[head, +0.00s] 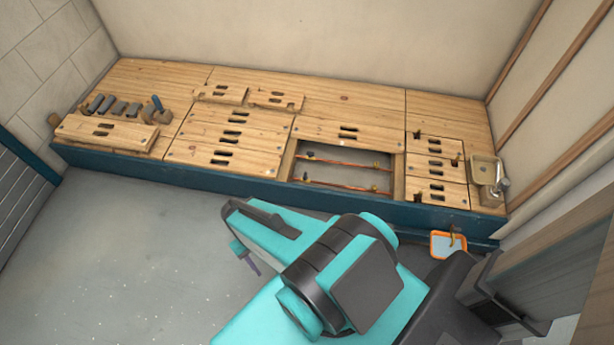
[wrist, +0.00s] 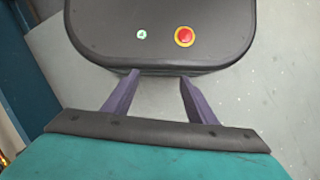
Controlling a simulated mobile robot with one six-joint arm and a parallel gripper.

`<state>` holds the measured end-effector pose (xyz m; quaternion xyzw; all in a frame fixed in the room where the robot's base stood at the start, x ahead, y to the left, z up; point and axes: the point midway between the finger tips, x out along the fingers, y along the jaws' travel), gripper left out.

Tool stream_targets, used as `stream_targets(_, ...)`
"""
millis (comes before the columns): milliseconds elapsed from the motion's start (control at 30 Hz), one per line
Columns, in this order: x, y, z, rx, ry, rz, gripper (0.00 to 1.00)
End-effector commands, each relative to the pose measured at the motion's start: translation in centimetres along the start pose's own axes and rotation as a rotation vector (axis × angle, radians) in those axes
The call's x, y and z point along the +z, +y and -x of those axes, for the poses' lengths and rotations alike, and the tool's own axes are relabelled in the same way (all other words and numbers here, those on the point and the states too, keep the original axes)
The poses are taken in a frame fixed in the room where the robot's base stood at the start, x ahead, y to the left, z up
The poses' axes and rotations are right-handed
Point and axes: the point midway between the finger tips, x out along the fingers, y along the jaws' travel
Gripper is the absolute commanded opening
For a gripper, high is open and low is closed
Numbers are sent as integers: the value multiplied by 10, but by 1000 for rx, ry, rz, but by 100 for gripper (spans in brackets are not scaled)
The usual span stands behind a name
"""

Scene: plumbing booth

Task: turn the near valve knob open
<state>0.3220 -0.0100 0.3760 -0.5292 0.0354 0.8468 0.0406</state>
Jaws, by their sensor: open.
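A rectangular opening in the wooden deck shows two copper pipes, a far pipe (head: 345,163) and a near pipe (head: 340,187). Small brass fittings sit on them: one on the far pipe (head: 310,155) and one at the left of the near pipe (head: 306,180). They are too small to tell which is the near valve knob or how it is turned. My gripper (wrist: 158,76) is open and empty, its two purple fingers apart. In the head view one finger shows (head: 253,264), low over the floor, left of and well short of the opening.
The slotted wooden deck (head: 235,115) has a dark blue front edge (head: 160,170). Several tools (head: 115,107) lie at its left. A beige basin (head: 484,175) stands at the right. An orange-rimmed tray (head: 447,245) is on the floor. Grey floor at left is clear.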

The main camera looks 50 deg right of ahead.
Motion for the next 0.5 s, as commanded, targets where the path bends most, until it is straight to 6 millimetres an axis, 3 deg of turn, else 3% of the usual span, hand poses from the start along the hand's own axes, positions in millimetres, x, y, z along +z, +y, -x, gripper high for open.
stream_targets(133,-38,13,-8,-51,26,-153,52)
stream_targets(500,-128,64,-5,-221,81,-626,52)
